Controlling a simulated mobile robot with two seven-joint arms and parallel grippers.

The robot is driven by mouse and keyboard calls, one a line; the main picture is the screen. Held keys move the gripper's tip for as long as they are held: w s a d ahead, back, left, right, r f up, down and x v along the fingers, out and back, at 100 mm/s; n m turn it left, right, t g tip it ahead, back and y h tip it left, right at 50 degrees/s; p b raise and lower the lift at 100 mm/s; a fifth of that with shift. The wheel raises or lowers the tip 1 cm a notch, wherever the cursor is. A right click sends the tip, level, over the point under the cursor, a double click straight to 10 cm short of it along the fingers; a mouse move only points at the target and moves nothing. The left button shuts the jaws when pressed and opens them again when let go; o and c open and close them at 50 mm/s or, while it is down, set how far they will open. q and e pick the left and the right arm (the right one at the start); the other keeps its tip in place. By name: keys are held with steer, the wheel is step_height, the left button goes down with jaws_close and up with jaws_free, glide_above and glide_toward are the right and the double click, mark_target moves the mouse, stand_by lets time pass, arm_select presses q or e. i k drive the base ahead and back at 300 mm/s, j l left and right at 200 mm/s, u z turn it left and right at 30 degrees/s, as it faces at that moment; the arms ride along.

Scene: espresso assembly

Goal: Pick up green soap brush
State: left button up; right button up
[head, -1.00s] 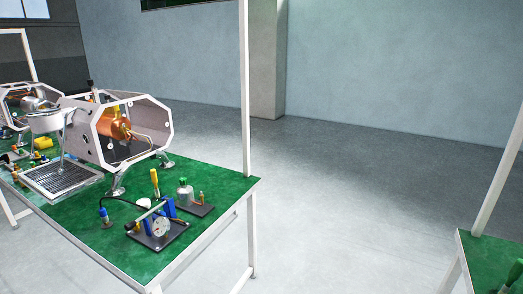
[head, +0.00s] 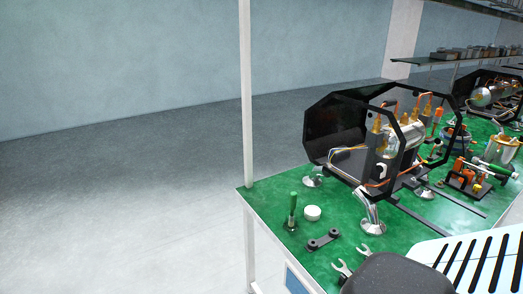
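A green-handled tool (head: 292,210), which looks like the green soap brush, stands upright near the left corner of the green-topped table (head: 268,212). Its handle points up, and its lower end is too small to make out clearly. A round white piece (head: 312,213) lies just to its right. Neither of my grippers shows in the head view, and nothing is touching the brush.
A black-framed espresso machine (head: 318,122) stands behind the brush on metal feet. A dark two-knobbed bar (head: 322,239) and open-ended wrenches (head: 342,270) lie in front. More machine parts crowd the right. A pale post (head: 246,100) rises at the table's left corner.

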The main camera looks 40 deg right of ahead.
mark_target(293, 197)
steer(key=i+z, duration=0.25)
steer(key=z, duration=0.15)
steer(key=i+j+z, duration=0.1)
steer(key=i+z, duration=0.25)
steer(key=i+j+z, duration=0.15)
steer(key=z, duration=0.25)
steer(key=i+j+z, duration=0.5)
steer(key=j, duration=0.25)
steer(key=i, duration=0.1)
